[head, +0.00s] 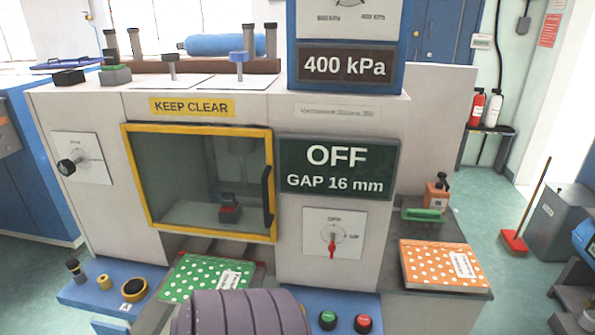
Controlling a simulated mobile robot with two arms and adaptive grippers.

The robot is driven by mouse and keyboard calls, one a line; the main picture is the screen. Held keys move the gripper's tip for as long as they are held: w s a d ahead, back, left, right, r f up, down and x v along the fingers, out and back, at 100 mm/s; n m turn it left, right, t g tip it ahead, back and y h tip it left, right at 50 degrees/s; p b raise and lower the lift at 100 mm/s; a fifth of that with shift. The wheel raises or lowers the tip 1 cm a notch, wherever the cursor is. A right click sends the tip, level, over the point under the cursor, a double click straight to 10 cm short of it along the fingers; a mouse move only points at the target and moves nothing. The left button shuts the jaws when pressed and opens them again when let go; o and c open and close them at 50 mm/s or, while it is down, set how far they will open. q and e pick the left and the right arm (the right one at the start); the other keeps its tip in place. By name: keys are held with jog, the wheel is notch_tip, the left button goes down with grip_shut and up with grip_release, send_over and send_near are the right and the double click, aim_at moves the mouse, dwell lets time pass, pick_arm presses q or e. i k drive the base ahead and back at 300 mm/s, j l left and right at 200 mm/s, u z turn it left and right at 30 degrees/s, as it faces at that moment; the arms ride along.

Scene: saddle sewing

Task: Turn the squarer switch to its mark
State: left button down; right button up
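The machine (105,125) is a pale cabinet with a dark display (337,168) reading OFF and GAP 16 mm. Below the display, a white plate (352,221) carries a rotary switch with a red handle (332,250) pointing down. Small marks stand above the switch and to its right; their lettering is too small to read surely. A second plate on the left carries a black knob (68,167) with a mark line to its right. I cannot tell from lettering which one is the squarer switch. Neither of my grippers is in view.
A yellow-framed window (198,236) with a black handle is shut below a KEEP CLEAR sign. Dotted green (185,277) and orange (445,265) pads lie nearby. A purple ribbed shape (243,315) covers the bottom centre.

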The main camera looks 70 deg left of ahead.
aim_at(332, 247)
jog(key=u, duration=2)
jog(key=k+j+u, duration=0.15)
jog(key=i+j, duration=0.05)
jog(key=j, duration=0.05)
